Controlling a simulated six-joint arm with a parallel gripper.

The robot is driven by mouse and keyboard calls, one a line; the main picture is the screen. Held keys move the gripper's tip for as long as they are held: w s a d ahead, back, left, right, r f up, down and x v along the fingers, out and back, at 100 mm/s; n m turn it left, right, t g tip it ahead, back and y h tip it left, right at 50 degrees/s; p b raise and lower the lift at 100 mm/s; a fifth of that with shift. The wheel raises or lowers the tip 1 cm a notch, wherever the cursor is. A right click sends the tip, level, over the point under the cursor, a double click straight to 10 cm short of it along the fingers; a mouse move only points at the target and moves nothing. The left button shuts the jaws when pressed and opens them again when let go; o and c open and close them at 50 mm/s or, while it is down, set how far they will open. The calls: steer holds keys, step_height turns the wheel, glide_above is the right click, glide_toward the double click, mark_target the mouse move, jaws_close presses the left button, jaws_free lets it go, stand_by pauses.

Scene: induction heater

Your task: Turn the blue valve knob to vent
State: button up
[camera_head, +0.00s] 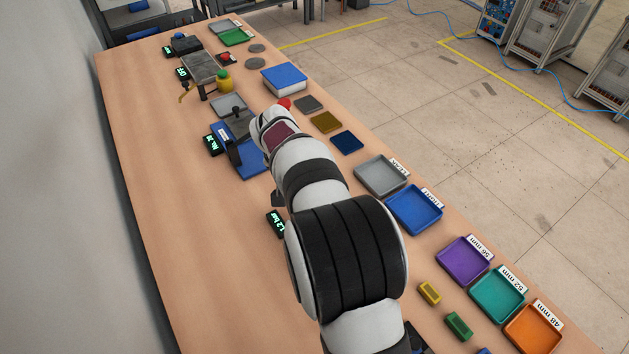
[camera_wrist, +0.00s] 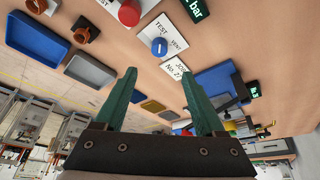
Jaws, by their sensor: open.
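The blue valve knob (camera_wrist: 159,47) is a small round knob with a short white mark on top. It stands on a white card (camera_wrist: 164,36) printed TEST and VENT in the wrist view. I cannot tell for sure which word the mark points to. My gripper (camera_wrist: 161,75) has two green fingers, spread apart and empty. The knob shows beyond the gap between the fingertips, apart from both. In the head view my arm hides the knob.
A red round part (camera_wrist: 129,12) and a bar display (camera_wrist: 195,8) stand near the knob. A white job card (camera_wrist: 185,72) lies by the right finger. A blue tray (camera_wrist: 38,40) and a grey tray (camera_wrist: 90,72) lie left. A blue fixture (camera_head: 252,163) stands beyond my arm.

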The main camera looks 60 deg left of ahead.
steer(key=x, duration=1.2)
steer(key=shift+w+f, duration=0.1)
steer(key=shift+f, duration=0.25)
jaws_close()
